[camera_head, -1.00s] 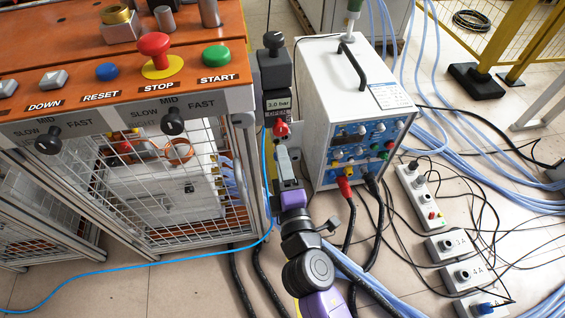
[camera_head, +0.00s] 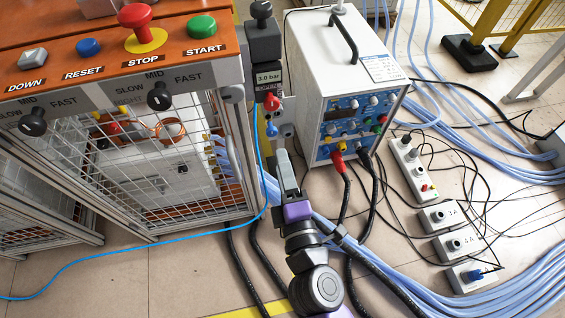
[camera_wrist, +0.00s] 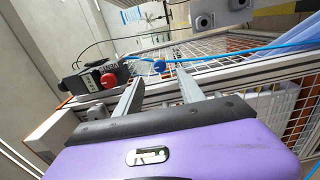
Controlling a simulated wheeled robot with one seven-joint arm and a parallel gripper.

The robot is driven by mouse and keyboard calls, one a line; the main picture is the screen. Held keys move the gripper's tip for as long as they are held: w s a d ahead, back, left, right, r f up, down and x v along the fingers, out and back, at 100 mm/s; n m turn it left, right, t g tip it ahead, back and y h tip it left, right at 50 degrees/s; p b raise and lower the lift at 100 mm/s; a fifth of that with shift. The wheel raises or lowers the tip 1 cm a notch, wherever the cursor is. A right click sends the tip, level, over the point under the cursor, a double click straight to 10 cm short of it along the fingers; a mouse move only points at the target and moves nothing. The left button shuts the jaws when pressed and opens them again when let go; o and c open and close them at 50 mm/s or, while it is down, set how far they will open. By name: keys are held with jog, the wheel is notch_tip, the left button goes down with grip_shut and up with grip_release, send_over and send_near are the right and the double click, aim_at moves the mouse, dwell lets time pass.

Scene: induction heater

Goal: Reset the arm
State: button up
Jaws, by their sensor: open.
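My arm reaches up from the bottom of the head view. My gripper (camera_head: 283,158) is just below and in front of the valve unit (camera_head: 264,50), apart from its red knob (camera_head: 271,102). A small blue knob (camera_head: 271,130) sits under the red one. In the wrist view my gripper (camera_wrist: 157,80) has its two fingers apart with nothing held between them. The red knob (camera_wrist: 108,80) and the blue knob (camera_wrist: 159,66) show beyond the fingertips there. The label on the valve unit reads 3.0 bar and OPEN.
The orange control panel (camera_head: 110,62) with buttons and its mesh cage (camera_head: 170,200) stand left. A white power unit (camera_head: 335,90) stands right of my gripper. Cables (camera_head: 420,285) and socket blocks (camera_head: 455,243) cover the right floor. A blue hose (camera_head: 150,250) crosses the floor at left.

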dwell(0.3)
jog(key=s+d+r+m+g+h, duration=0.1)
jog(key=s+d+r+m+h, duration=0.15)
jog(key=s+d+m, duration=1.05)
jog(key=s+d+r+m+g+h, duration=0.1)
jog(key=s+d+m+g+h, duration=0.15)
jog(key=s+d+m, duration=1.05)
jog(key=s+a+r+n+p, duration=0.1)
jog(key=a+r+n+p, duration=0.1)
jog(key=r+p, duration=1.1)
jog(key=s+a+r+n+p, duration=0.2)
jog(key=r+n+p, duration=0.1)
jog(key=r+p, duration=1.1)
jog(key=shift+s+a+t, duration=0.2)
jog(key=shift+s+t, duration=0.05)
jog(key=shift+t, duration=0.2)
